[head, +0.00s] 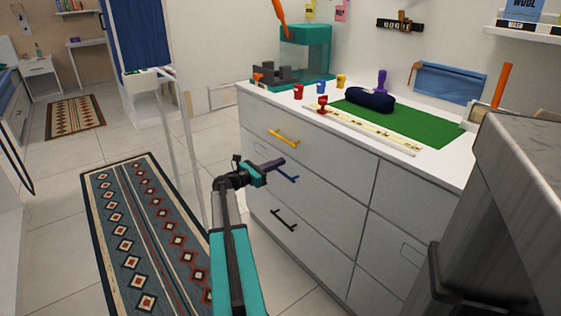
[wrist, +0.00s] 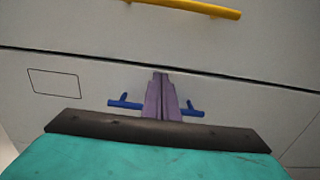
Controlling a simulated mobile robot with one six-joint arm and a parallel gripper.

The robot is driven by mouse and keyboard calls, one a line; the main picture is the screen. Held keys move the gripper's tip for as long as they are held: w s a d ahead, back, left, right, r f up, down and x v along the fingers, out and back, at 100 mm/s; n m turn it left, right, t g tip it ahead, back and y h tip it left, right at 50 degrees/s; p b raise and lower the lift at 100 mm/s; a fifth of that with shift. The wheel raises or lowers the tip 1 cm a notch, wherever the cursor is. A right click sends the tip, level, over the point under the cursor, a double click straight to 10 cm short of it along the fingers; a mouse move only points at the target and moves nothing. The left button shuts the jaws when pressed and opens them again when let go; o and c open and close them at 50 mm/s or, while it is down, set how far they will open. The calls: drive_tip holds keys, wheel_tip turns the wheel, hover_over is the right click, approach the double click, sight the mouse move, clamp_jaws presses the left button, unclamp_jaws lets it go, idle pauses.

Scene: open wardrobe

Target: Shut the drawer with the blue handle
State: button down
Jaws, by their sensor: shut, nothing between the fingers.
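The drawer with the blue handle (head: 325,190) is the middle one in the left column of a white chest. Its front looks about level with the fronts above and below; a small gap would be hard to tell. The blue handle (head: 289,178) is partly hidden behind my gripper (head: 281,161), which is shut and empty. In the wrist view the purple fingers (wrist: 161,76) lie across the middle of the blue handle (wrist: 190,112), which shows on both sides. The fingertips point at the drawer front (wrist: 235,95). I cannot tell whether they touch it.
A yellow handle (head: 283,136) is on the drawer above, a black handle (head: 284,220) on the one below. The chest top holds a green mat (head: 425,127), spools and a teal box (head: 307,45). A patterned rug (head: 140,230) lies left of my arm. A grey surface (head: 530,150) stands at right.

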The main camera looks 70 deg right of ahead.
drive_tip(key=p+v, duration=0.2)
drive_tip(key=v, duration=1)
drive_tip(key=shift+s+f, duration=0.15)
